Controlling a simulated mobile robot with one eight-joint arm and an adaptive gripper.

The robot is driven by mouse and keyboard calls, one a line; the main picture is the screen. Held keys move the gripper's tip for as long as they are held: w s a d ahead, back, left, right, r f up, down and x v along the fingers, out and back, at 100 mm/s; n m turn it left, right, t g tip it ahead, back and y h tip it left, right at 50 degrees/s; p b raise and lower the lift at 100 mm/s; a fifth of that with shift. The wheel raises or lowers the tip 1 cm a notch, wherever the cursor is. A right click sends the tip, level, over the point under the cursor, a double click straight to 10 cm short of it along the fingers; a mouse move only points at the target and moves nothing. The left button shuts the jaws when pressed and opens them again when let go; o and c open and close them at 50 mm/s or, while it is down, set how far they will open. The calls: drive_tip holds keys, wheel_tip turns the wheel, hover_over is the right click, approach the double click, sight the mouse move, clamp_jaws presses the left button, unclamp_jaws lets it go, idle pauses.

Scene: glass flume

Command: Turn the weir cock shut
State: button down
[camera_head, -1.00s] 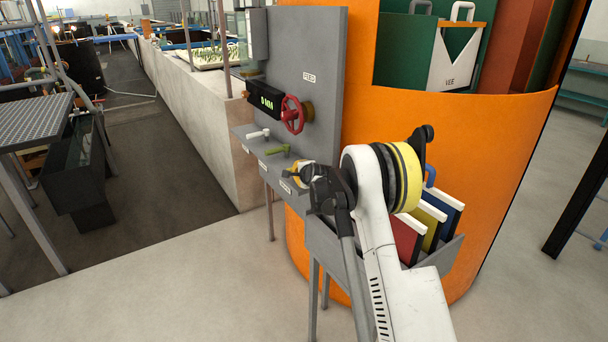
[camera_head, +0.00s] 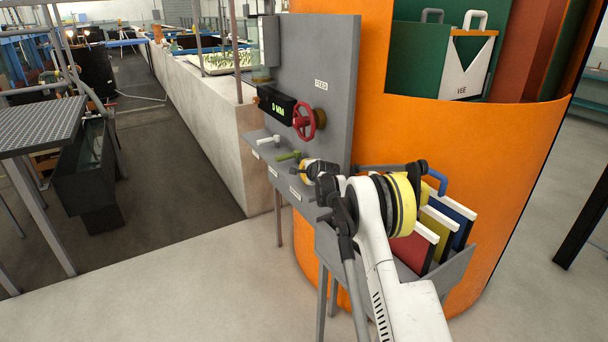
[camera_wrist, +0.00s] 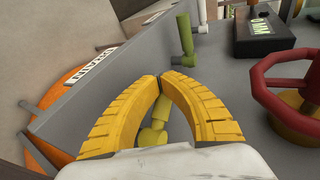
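Three small cocks stand in a row on the grey ledge: a white one (camera_head: 264,140), a green one (camera_head: 288,156) and a yellow one (camera_head: 314,170). Their labels are too small to read in the head view, so I cannot tell which is the weir cock. In the wrist view the yellow cock (camera_wrist: 154,132) shows under and between my gripper's curved yellow fingers (camera_wrist: 164,80). The fingertips meet or nearly meet, with no clear grip on the cock. The green cock (camera_wrist: 184,42) is just beyond the tips.
A red handwheel (camera_head: 305,124) and a black display reading 0 MM (camera_head: 275,104) are on the upright grey panel (camera_head: 325,60). A rack of coloured plates (camera_head: 440,225) stands by the orange drum (camera_head: 430,130). An upside-down label (camera_wrist: 82,66), perhaps DRAIN, is on the ledge edge.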

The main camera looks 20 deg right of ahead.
drive_tip(key=shift+w+d, duration=0.2)
drive_tip(key=shift+w, duration=0.05)
drive_tip(key=shift+w+d+m+h, duration=0.15)
drive_tip(key=shift+w+m+h, duration=0.15)
drive_tip(key=shift+m+h, duration=0.45)
drive_tip(key=shift+w+d, duration=0.35)
drive_tip(key=shift+d, duration=0.15)
